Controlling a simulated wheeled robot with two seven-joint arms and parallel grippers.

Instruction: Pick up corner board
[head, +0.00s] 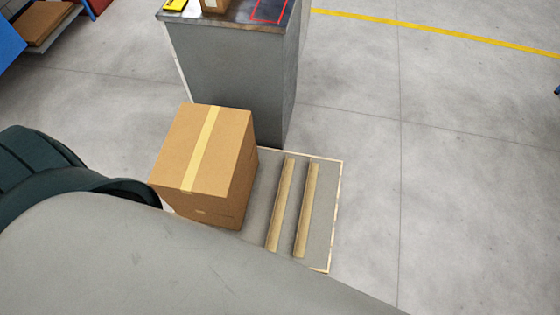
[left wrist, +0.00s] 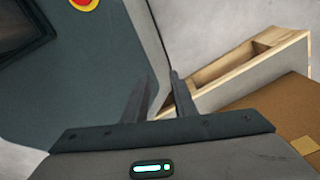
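Two long, narrow tan strips that look like corner boards lie side by side on a low, grey, wood-edged platform (head: 333,200) in the head view. The left corner board (head: 281,203) is nearer the carton, and the right corner board (head: 306,208) lies apart from it. Their near ends come close to my grey body part. In the left wrist view my left gripper (left wrist: 161,75) shows two dark fingers with a gap between them and nothing held. The corner boards cannot be made out there. My right gripper is in neither view.
A taped cardboard carton (head: 215,160) stands left of the boards; part of a carton also shows in the left wrist view (left wrist: 275,125), beside a wooden frame edge (left wrist: 225,68). A grey cabinet (head: 235,80) stands behind. The floor to the right is clear.

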